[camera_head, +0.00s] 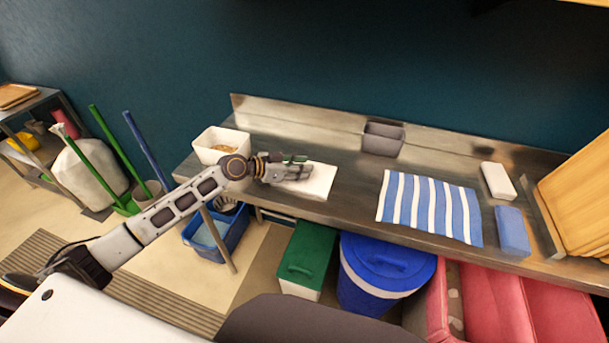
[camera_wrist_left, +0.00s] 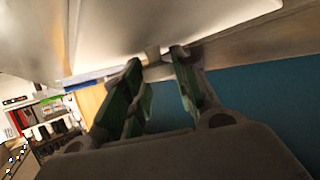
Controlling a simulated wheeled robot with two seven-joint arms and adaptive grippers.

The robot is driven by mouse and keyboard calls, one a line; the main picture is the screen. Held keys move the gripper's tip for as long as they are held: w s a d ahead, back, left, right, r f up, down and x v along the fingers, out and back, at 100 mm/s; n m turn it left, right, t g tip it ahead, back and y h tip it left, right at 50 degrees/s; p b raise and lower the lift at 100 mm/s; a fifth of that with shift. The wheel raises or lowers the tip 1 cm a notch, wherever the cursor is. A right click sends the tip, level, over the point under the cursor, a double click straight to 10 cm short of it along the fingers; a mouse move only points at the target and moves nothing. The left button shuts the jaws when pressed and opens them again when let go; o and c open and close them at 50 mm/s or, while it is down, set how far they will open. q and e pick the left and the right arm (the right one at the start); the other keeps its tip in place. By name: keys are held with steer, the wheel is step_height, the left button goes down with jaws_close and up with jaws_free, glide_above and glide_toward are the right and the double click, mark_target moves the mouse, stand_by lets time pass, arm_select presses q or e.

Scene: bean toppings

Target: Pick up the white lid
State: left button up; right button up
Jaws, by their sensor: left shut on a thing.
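The white lid (camera_head: 320,183) is a flat, pale rectangle at the front part of the steel counter, left of the striped cloth. My left gripper (camera_head: 300,170) reaches it from the left and covers part of it. In the left wrist view the lid (camera_wrist_left: 165,18) fills the top as a broad pale surface. The green-padded fingers of the gripper (camera_wrist_left: 157,56) meet its edge and are shut on it. I cannot tell whether the lid is lifted clear of the counter. My right gripper is not in view.
A white tub (camera_head: 207,153) with brown contents stands left of the lid. A grey container (camera_head: 382,139) is at the back. A blue-and-white striped cloth (camera_head: 428,206), a white block (camera_head: 497,180) and a blue block (camera_head: 512,230) lie right. Counter space between lid and cloth is clear.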

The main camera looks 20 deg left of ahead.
arm_select(q)
steer(key=shift+r, duration=0.1)
steer(key=shift+c, duration=0.4)
step_height(320, 180, up, 10)
stand_by(0.8)
steer(key=shift+r, duration=0.1)
